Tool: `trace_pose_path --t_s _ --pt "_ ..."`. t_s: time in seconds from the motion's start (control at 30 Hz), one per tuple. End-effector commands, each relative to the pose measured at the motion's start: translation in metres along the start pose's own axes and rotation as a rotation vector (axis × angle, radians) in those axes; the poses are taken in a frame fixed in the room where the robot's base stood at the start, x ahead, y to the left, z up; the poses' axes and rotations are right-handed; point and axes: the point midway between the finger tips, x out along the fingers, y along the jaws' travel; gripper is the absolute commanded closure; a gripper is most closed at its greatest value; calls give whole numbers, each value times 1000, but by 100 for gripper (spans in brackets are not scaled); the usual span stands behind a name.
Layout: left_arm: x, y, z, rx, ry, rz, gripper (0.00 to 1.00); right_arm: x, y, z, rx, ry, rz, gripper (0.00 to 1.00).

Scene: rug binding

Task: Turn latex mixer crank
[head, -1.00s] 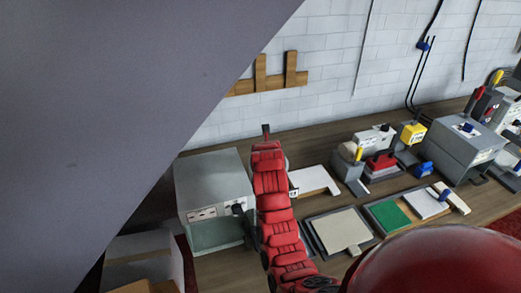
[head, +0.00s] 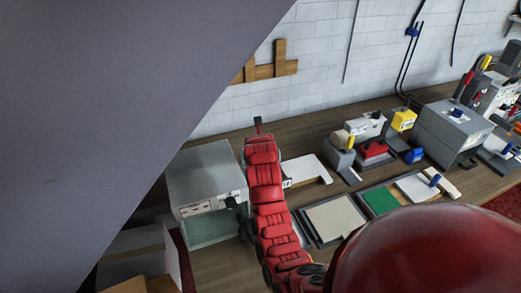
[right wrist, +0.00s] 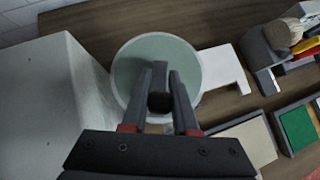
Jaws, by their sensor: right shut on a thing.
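The mixer shows in the right wrist view as a round, pale green vessel top (right wrist: 130,62) beside a grey box. A dark upright crank handle (right wrist: 158,72) stands over it. My right gripper (right wrist: 160,95) is shut on this handle, with one finger on each side. In the head view my red right arm reaches to the vessel and hides most of it; a dark upright piece (head: 258,124) shows past the arm's end. My left gripper is in neither view.
The grey box (head: 200,165) with a front panel stands left of the arm. To the right on the wooden bench are a white panel (head: 308,168), a beige tray (head: 335,218), a green pad (head: 381,200) and several small devices. A grey surface fills the upper left.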

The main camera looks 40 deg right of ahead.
Motion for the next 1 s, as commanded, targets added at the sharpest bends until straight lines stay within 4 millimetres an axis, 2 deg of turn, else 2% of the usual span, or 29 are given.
trace_pose_path --t_s 0.37,1.0 --pt "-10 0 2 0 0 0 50 1 4 -1 48 -3 -50 100" --pt "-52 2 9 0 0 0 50 5 20 2 408 3 -408 100"
